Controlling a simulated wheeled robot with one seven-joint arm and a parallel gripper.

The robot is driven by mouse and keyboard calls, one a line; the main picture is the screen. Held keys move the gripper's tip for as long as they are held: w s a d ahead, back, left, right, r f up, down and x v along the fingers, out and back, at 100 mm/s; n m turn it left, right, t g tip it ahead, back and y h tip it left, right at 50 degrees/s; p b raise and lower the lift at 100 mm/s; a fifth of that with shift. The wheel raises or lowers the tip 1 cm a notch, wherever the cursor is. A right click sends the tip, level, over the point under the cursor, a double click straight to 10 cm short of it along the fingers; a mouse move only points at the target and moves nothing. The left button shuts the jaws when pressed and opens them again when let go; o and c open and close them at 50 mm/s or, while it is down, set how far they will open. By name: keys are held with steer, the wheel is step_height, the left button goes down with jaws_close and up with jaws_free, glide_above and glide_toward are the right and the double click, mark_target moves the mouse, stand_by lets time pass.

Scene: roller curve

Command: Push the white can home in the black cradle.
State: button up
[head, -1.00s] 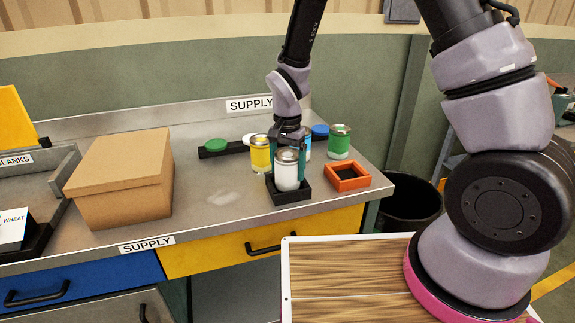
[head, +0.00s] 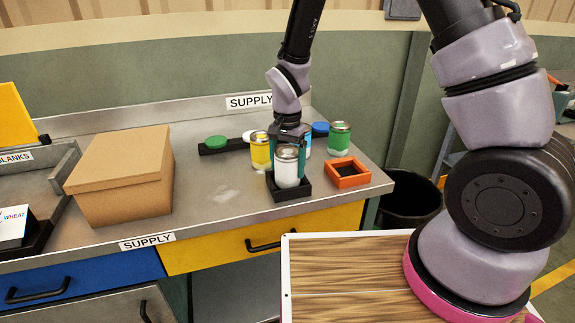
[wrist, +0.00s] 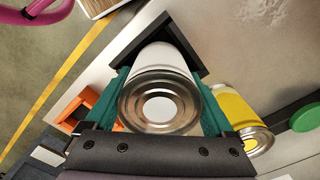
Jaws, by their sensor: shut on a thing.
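The white can (head: 287,170) stands upright in the black cradle (head: 291,194) on the steel bench, and the cradle walls surround its lower part. In the wrist view the white can (wrist: 162,92) lies between the two teal fingers, with part of the black cradle (wrist: 197,51) beyond it. My gripper (head: 288,163) is over the can with its fingers shut on the can's sides. How deep the can's base sits in the cradle is hidden by the walls.
A yellow can (head: 260,152) stands close at the left and a green can (head: 339,140) behind at the right. A blue can is partly hidden behind my gripper. An orange cradle (head: 346,173) is just right of the black one. A cardboard box (head: 120,178) stands farther left.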

mark_target(288, 150)
steer(key=shift+f, duration=0.75)
stand_by(1.1)
steer(key=o, duration=1.2)
steer(key=shift+r, duration=0.1)
steer(key=shift+r, duration=4.45)
